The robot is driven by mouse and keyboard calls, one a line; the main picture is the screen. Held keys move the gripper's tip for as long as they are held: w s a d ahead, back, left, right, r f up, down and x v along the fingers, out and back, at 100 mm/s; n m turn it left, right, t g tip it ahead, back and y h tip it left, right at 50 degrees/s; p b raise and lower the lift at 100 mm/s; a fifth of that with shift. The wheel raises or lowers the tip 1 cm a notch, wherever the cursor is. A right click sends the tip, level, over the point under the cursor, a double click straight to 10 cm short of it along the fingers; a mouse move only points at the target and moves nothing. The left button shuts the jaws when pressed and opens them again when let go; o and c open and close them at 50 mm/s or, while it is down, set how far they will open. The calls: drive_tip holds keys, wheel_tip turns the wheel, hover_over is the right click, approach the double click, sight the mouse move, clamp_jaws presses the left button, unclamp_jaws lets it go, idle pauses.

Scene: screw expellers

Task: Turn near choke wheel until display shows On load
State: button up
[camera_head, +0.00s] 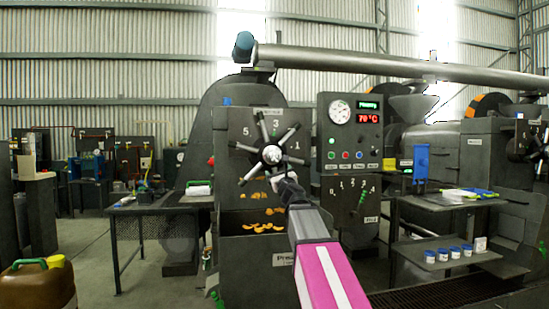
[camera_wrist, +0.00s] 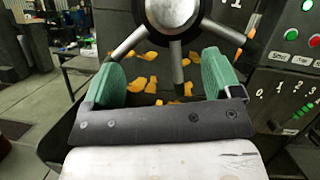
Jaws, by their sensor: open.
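The near choke wheel (camera_head: 270,153) is a dark hub with several metal spokes on the front of the near press. Its hub (camera_wrist: 172,12) and lower spokes fill the top of the wrist view. My gripper (camera_head: 288,186) is just below the hub. In the wrist view its green-padded jaws (camera_wrist: 162,78) are wide apart, with one downward spoke (camera_wrist: 177,62) between them; whether they touch it I cannot tell. The display (camera_head: 369,111) on the panel right of the wheel shows a small green word, too blurred to read surely, above a red 70 °C.
A panel with a gauge (camera_head: 339,111) and coloured buttons (camera_head: 346,155) stands right of the wheel, above a numbered lever plate (camera_head: 351,207). Orange pieces (camera_head: 264,227) lie in the press opening below the wheel. Side tables (camera_head: 157,208) stand at left and right.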

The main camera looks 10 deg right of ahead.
sight(276, 158)
drive_tip(key=w+r, duration=0.2)
drive_tip(key=w, duration=0.1)
drive_tip(key=w+r+m, duration=0.1)
drive_tip(key=w+r, duration=0.1)
drive_tip(key=w, duration=0.1)
drive_tip(key=w+r+m+h, duration=0.1)
drive_tip(key=w+r, duration=0.1)
drive_tip(key=w, duration=0.2)
drive_tip(key=shift+r, duration=0.15)
drive_tip(key=shift+s, duration=0.1)
drive_tip(key=c, duration=1.3)
